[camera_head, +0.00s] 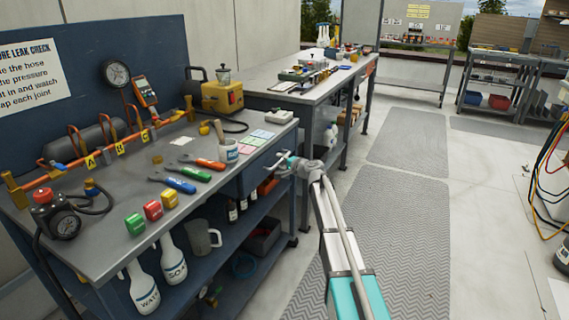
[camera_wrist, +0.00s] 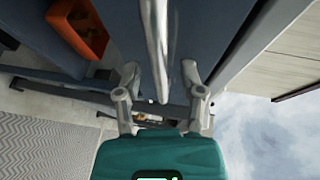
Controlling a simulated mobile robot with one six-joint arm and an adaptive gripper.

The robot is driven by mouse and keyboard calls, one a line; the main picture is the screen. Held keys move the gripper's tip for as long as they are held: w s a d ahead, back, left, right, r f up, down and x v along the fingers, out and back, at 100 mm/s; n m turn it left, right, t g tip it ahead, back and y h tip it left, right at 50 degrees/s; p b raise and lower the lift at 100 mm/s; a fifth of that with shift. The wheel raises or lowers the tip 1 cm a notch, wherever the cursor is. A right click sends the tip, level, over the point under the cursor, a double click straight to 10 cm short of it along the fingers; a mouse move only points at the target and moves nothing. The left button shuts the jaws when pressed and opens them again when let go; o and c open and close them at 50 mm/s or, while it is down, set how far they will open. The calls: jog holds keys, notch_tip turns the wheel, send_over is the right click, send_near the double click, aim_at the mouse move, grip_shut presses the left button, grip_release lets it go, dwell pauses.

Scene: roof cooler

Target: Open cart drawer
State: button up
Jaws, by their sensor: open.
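The cart's blue-grey drawer (camera_head: 258,175) is under the right end of the near bench top and looks closed. Its bar handle (camera_head: 281,160) sticks out from the front. My gripper (camera_head: 291,161) is at this handle, its fingers partly hard to make out. In the wrist view, the pale metal handle (camera_wrist: 159,45) runs down the middle in front of the drawer front (camera_wrist: 192,35). My gripper (camera_wrist: 160,88) is open there, one finger on each side of the handle's near end, with gaps visible.
An orange bin (camera_wrist: 78,28) is on the shelf below the drawer. Bottles and a jug stand on the lower shelf. The matted floor (camera_head: 400,215) to the right is clear.

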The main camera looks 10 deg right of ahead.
jog(key=shift+w+a, duration=0.15)
jog(key=shift+w, duration=0.05)
jog(key=shift+c, duration=0.3)
grip_shut()
